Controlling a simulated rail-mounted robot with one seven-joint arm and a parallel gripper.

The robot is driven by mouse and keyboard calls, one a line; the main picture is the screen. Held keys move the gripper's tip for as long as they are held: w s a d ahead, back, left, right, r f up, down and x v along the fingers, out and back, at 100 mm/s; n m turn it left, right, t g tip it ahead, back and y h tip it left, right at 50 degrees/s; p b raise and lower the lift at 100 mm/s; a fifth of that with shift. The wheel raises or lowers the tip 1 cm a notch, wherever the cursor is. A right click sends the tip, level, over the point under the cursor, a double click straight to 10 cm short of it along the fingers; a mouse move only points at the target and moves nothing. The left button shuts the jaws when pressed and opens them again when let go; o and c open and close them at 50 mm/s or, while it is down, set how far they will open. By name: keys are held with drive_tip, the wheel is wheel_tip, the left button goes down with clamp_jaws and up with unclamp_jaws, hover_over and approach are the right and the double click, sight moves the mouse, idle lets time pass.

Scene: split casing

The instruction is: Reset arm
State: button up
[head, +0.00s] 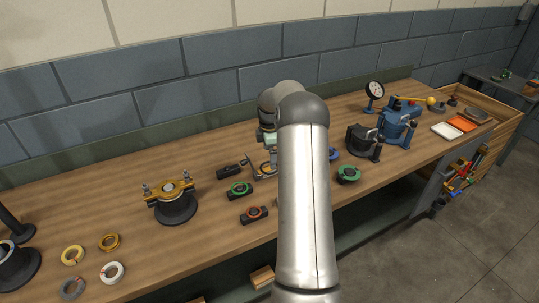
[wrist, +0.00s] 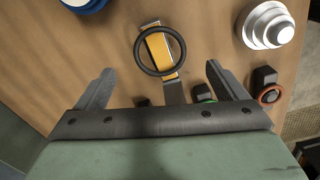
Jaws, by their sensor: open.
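My gripper (wrist: 160,69) is open in the wrist view, with its two dark fingers apart and nothing held between them. Beyond the fingertips, a black ring (wrist: 137,52) lies over a yellow block (wrist: 158,45) on the bench; the gap in height between fingers and ring is hard to tell. In the head view my silver arm reaches over the middle of the bench and hides most of the gripper and what is under it.
The wooden bench (head: 120,160) carries a gold clamp (head: 170,187) on a black stand, several loose rings at the left, black blocks with green (head: 239,188) and red (head: 254,213) rings, blue machinery (head: 397,124), a dial gauge (head: 374,90) and trays (head: 446,131). A brick wall stands behind.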

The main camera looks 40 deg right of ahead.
drive_tip(key=shift+r+p, duration=0.55)
drive_tip(key=shift+r, duration=0.65)
